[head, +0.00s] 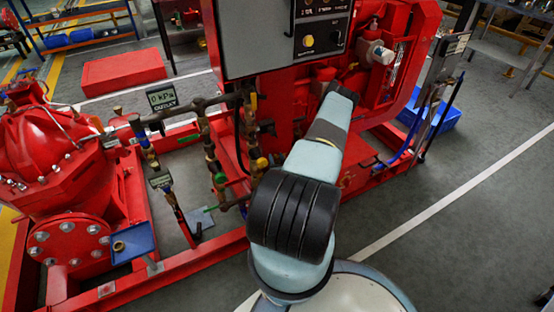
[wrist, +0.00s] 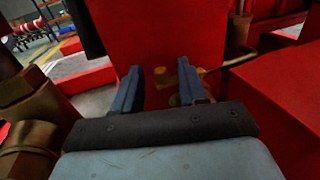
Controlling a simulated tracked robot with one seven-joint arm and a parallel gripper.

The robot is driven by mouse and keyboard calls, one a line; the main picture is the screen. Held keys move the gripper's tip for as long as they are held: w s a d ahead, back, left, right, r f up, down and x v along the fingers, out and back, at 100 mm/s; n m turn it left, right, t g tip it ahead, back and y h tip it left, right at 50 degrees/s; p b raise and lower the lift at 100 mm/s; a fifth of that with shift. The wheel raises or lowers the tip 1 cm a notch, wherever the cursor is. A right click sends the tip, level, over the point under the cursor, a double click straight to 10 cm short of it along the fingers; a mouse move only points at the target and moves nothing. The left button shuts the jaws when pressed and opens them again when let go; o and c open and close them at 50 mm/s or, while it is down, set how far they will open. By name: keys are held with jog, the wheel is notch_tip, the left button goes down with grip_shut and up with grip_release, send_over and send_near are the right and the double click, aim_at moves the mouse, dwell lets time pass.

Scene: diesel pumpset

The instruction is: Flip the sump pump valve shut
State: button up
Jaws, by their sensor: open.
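My gripper (wrist: 157,88) shows in the wrist view with its two blue-grey fingers apart and nothing between them. Past the fingertips are small yellow and green parts (wrist: 184,98) low against a red panel. They are too small and dark to make out their shape. In the head view my arm reaches toward the red pumpset, and my fingers are not clearly seen. Piping left of my arm carries several small valves, with a yellow handle (head: 262,163) and a green one (head: 219,178). I cannot tell which valve is the sump pump valve.
A grey control box (head: 257,38) hangs above the piping. A red pump (head: 62,165) stands at left, with a small blue tray (head: 133,243) in front. In the wrist view, a brass fitting (wrist: 30,148) is close at left and a red block (wrist: 280,105) close at right.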

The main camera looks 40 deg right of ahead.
jog(key=v, duration=1.3)
jog(key=shift+s+a, duration=0.2)
jog(key=shift+s, duration=0.05)
